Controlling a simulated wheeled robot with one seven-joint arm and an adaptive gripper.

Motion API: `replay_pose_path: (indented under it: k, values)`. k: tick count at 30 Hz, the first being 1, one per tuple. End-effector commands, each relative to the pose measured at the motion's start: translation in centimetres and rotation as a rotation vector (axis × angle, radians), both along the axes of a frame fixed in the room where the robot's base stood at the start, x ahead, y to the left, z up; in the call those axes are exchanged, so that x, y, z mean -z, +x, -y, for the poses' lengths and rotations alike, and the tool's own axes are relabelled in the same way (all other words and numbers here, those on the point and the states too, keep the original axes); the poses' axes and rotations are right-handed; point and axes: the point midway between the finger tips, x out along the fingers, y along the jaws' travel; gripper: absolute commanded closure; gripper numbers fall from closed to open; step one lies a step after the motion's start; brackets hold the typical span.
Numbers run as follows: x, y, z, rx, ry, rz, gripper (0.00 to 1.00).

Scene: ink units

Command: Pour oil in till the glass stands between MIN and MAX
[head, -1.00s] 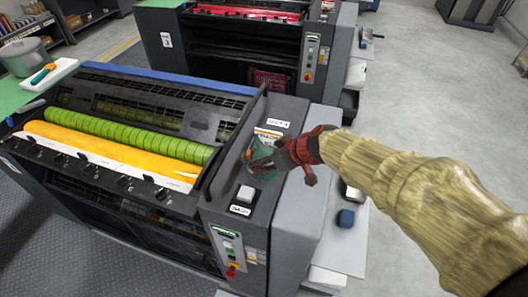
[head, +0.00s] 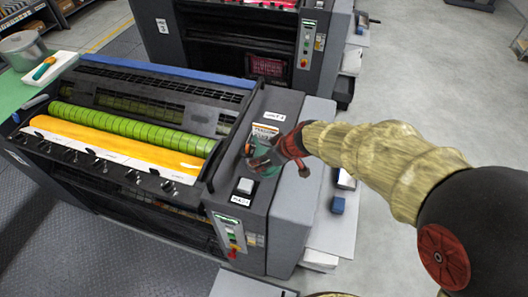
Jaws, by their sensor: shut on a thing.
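My gripper (head: 279,154) is dark with red parts and is shut on a small teal container (head: 268,163), perhaps the oil can. It holds the container over the dark top of the near press's right end. The container's spout and any oil flow are too small to make out. A label with an orange band (head: 264,130) lies just behind the gripper. A pale square cap (head: 245,186) is in front of it, with a white label (head: 240,200) below. I cannot make out a sight glass or MIN and MAX marks.
The near press has green (head: 130,125) and yellow rollers (head: 110,143) to the left. A second press (head: 240,50) stands behind. A blue block (head: 338,205) lies on a pale surface at right. A grey bucket (head: 22,48) stands at far left. Floor at right is clear.

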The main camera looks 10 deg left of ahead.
Motion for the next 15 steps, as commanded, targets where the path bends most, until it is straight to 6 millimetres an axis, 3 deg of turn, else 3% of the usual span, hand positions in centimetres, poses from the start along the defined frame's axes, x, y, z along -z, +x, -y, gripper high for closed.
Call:
replay_pose_path:
  k: [15]
  values:
    - [-0.17,-0.32,0.4,-0.002,-0.074,-0.045,0.94]
